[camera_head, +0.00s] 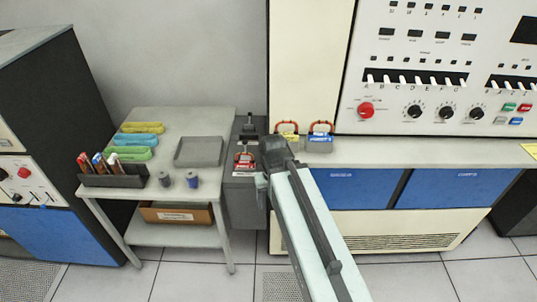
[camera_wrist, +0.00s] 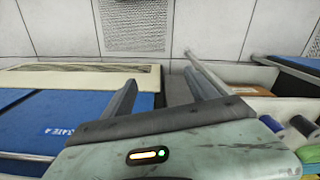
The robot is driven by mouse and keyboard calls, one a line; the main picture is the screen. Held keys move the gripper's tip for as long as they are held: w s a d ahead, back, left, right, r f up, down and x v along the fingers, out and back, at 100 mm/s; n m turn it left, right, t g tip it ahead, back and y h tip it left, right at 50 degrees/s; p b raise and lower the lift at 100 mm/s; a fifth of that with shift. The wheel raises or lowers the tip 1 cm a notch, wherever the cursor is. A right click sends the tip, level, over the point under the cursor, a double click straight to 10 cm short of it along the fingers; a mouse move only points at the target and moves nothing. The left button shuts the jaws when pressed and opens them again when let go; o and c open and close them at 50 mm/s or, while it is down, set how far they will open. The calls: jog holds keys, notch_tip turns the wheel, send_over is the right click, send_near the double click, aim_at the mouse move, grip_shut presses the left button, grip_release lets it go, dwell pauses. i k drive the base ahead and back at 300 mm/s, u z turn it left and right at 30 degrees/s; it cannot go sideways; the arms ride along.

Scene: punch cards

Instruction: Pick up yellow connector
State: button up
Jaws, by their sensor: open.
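The yellow connector (camera_head: 288,134) with a red handle stands on the pale ledge of the console cabinet, left of a blue connector (camera_head: 320,138). Its lower part is partly hidden by my arm's dark end joint in the head view. My gripper shows in the wrist view (camera_wrist: 163,92), its two dark fingers apart with nothing between them. It points down toward the floor between the blue cabinet front and the cart. In the head view it hangs at the arm's end, below and left of the yellow connector, mostly hidden.
A red connector (camera_head: 245,161) stands on a grey stand (camera_head: 245,200) just left of my arm. A cart (camera_head: 215,122) holds a grey tray (camera_head: 199,152), coloured stacks and two spools. The console panel (camera_head: 440,70) rises behind the ledge. The ledge (camera_head: 430,152) is largely clear to the right.

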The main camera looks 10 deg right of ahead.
aim_at(293, 138)
jog(key=u, duration=2.9)
jog(key=k, duration=1.3)
jog(key=z, duration=0.55)
jog(key=i, duration=1)
jog(key=u, duration=0.05)
